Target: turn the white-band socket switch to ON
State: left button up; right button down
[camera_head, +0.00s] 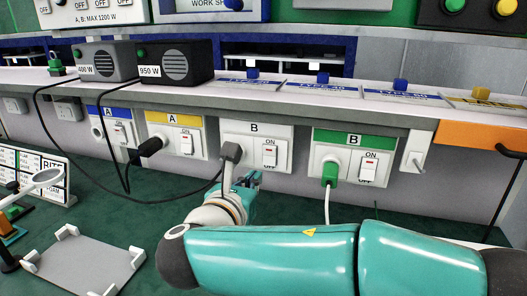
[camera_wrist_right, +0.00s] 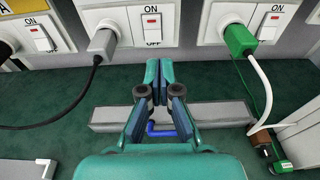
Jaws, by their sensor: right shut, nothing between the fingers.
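The white-band socket (camera_head: 257,131), marked B, is on the wall panel in the middle of the head view. A grey plug (camera_head: 231,152) with a dark cable is in its left half. Its white rocker switch (camera_head: 269,155) is in the right half, with ON above and OFF below; the rocker also shows in the right wrist view (camera_wrist_right: 153,31). A small red mark is near its top; I cannot tell which way it is pressed. My right gripper (camera_wrist_right: 158,68) is shut and empty, just below and in front of this switch, apart from it. My left gripper is not in view.
A green-band socket (camera_head: 353,140) with a green plug (camera_head: 330,173) is to the right. Yellow-band (camera_head: 175,119) and blue-band (camera_head: 107,113) sockets are to the left. A shelf edge (camera_head: 300,115) overhangs the sockets. A grey tray (camera_head: 85,267) lies on the green mat.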

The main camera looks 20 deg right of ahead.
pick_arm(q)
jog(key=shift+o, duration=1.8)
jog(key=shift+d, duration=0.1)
pick_arm(e)
jog(key=p, duration=0.1)
send_near(271, 149)
jog(key=x, duration=0.5)
jog(key=shift+w+d+f, duration=0.15)
jog(key=shift+d+f, duration=0.05)
jog(key=shift+f, duration=0.05)
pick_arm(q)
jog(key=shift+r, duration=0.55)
pick_arm(e)
jog(key=shift+w+d, duration=0.35)
jog(key=shift+w, duration=0.2)
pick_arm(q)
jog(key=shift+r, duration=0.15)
pick_arm(e)
jog(key=shift+r, duration=0.15)
